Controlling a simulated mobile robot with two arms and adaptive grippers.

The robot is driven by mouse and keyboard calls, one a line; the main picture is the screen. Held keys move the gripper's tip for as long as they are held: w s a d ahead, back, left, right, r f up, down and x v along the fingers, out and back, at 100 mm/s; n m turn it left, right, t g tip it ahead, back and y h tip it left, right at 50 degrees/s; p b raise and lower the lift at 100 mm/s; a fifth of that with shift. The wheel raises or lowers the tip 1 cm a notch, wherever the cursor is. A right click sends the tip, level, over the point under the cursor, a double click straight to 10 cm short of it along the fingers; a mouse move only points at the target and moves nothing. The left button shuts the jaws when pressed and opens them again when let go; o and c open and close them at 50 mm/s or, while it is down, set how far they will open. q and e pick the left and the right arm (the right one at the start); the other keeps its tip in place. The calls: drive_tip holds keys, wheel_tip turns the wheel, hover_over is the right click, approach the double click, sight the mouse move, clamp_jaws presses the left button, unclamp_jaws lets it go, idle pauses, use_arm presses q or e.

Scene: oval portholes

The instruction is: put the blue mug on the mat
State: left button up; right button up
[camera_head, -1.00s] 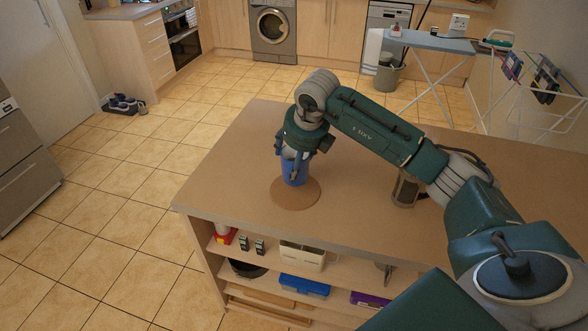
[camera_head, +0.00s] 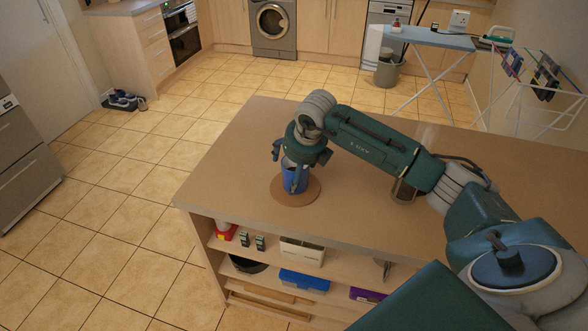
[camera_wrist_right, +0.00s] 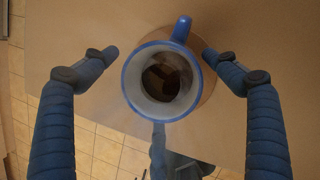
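The blue mug (camera_head: 294,180) stands upright on the round brown mat (camera_head: 297,197) near the left end of the counter. The right wrist view looks down into the mug (camera_wrist_right: 160,82), with its handle at the upper right and part of the mat (camera_wrist_right: 207,84) showing around it. My right gripper (camera_head: 299,158) is just above the mug. My left gripper is not in view.
A brown holder-like object (camera_head: 404,190) stands on the counter (camera_head: 250,140) under my right arm. Shelves below hold a blue box (camera_head: 304,281), a white box (camera_head: 302,251) and other items. The counter around the mat is clear.

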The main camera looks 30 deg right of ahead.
drive_tip(key=shift+r, duration=0.15)
drive_tip(key=shift+r, duration=0.25)
drive_tip(key=b+v, duration=0.2)
drive_tip(key=v, duration=0.9)
drive_tip(key=shift+s+r, duration=0.15)
drive_tip(key=shift+s, duration=0.05)
